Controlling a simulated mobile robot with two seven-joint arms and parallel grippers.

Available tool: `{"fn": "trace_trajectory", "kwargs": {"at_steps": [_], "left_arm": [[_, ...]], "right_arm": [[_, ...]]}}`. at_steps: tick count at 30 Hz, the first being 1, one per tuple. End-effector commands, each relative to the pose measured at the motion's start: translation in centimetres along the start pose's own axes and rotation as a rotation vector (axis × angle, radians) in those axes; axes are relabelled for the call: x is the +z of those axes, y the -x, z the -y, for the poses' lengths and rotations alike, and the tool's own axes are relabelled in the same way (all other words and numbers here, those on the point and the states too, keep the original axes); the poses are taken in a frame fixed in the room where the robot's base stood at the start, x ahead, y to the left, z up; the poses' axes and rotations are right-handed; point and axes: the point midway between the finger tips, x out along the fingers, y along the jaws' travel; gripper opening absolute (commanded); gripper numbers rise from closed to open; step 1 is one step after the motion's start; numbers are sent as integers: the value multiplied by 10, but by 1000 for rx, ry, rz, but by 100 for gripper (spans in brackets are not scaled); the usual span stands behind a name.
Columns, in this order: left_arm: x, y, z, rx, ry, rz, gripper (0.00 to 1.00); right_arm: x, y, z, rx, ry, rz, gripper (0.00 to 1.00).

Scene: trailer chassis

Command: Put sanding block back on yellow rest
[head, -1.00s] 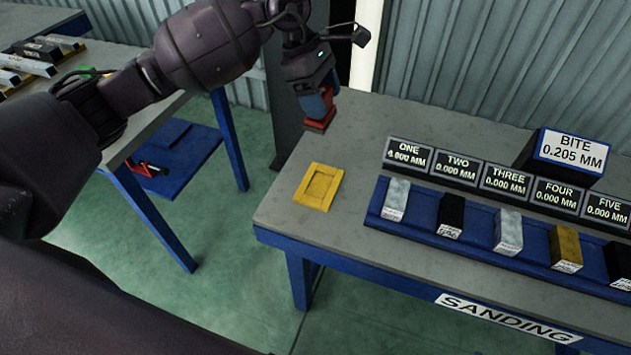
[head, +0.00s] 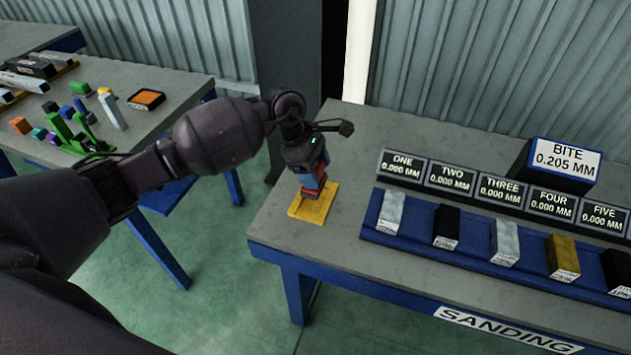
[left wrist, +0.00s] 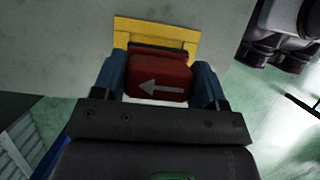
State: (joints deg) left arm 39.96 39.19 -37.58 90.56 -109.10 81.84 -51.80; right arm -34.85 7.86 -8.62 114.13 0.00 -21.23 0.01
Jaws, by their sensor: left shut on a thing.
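The sanding block (left wrist: 160,76) is red with a pale arrow on top in the left wrist view. In the head view it is a small red shape (head: 311,191) under my left gripper (head: 310,185). My left gripper also shows in the left wrist view (left wrist: 160,80), with its blue fingers shut on the block's two sides. The yellow rest (head: 314,211) lies flat on the sanding table, directly below the block. It also shows in the left wrist view (left wrist: 127,31), partly hidden by the block. I cannot tell whether the block touches the rest. My right gripper is not in view.
A blue rack (head: 421,231) with several blocks stands right of the rest on the sanding table (head: 345,275). Labelled displays (head: 402,166) stand behind it. Another table (head: 175,115) with coloured parts is at left. The tabletop around the rest is clear.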

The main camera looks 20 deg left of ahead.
Motion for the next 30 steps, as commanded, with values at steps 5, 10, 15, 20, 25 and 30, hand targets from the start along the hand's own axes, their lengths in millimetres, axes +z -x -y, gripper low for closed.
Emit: {"fn": "trace_trajectory", "kwargs": {"at_steps": [5,10,15,20,25,30], "left_arm": [[-4,-11,0,0,0,2,44],[-13,-33,0,-1,0,2,44],[-17,-40,0,1,-1,1,44],[-17,-39,0,2,-1,1,44],[-19,-44,0,1,-1,1,44],[-18,-42,0,1,-1,0,91]], "right_arm": [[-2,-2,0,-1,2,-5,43],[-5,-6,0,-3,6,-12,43],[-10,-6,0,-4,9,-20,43],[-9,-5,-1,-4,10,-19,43],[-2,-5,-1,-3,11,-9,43],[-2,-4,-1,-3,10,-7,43]]}}
